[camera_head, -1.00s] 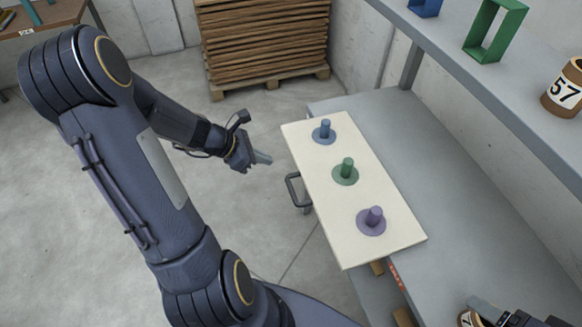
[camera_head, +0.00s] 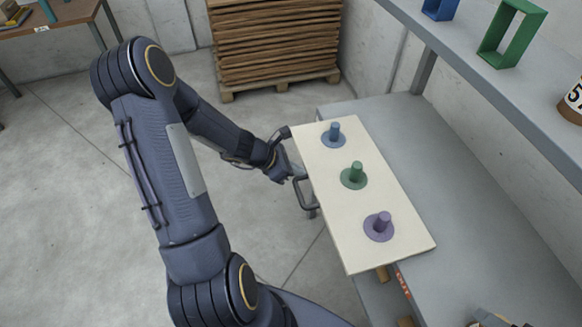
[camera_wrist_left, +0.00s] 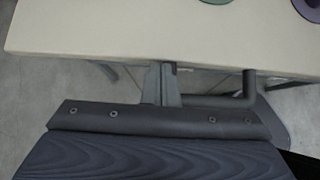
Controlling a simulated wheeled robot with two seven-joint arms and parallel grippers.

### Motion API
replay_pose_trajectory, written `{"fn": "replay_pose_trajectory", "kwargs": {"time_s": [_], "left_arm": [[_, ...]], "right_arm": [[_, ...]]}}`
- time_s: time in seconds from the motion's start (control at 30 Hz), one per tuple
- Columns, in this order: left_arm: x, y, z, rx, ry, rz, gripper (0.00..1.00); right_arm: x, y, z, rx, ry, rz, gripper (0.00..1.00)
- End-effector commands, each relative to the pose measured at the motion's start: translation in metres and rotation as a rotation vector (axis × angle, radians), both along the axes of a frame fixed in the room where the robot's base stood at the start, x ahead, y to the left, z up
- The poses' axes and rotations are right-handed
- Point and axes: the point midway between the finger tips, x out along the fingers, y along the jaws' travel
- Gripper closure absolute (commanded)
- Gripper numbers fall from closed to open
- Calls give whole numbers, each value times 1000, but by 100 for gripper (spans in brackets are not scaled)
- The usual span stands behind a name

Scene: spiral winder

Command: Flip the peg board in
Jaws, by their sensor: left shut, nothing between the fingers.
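The peg board (camera_head: 345,200) is a cream panel with a blue peg (camera_head: 334,132), a green peg (camera_head: 354,175) and a purple peg (camera_head: 380,226), each on a round base of its colour. It lies roughly flat and juts out past the left edge of the grey bench. A dark handle (camera_head: 306,197) hangs at its left edge. My left gripper (camera_head: 298,172) is shut and empty at the board's left edge, close to the handle. In the left wrist view the fingers (camera_wrist_left: 161,84) reach the board's edge (camera_wrist_left: 160,40); I cannot tell whether they touch. My right gripper is not in view.
A stack of brown boards (camera_head: 275,45) stands behind. Floor at left is open.

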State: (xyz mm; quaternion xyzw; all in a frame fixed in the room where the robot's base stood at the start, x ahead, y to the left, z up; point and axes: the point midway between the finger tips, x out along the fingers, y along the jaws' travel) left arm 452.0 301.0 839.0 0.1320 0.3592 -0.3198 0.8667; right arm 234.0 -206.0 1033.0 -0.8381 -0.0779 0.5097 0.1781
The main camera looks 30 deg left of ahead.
Motion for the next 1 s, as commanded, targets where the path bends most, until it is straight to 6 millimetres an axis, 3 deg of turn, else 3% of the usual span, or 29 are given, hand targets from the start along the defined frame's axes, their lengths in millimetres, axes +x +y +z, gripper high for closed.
{"fn": "replay_pose_trajectory", "kwargs": {"time_s": [0.47, 1.0], "left_arm": [[10, -9, 0, 2, -3, -3, 100], [99, -86, 1, 1, -1, -4, 100]], "right_arm": [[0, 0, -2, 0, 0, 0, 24], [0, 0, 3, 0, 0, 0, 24]]}}
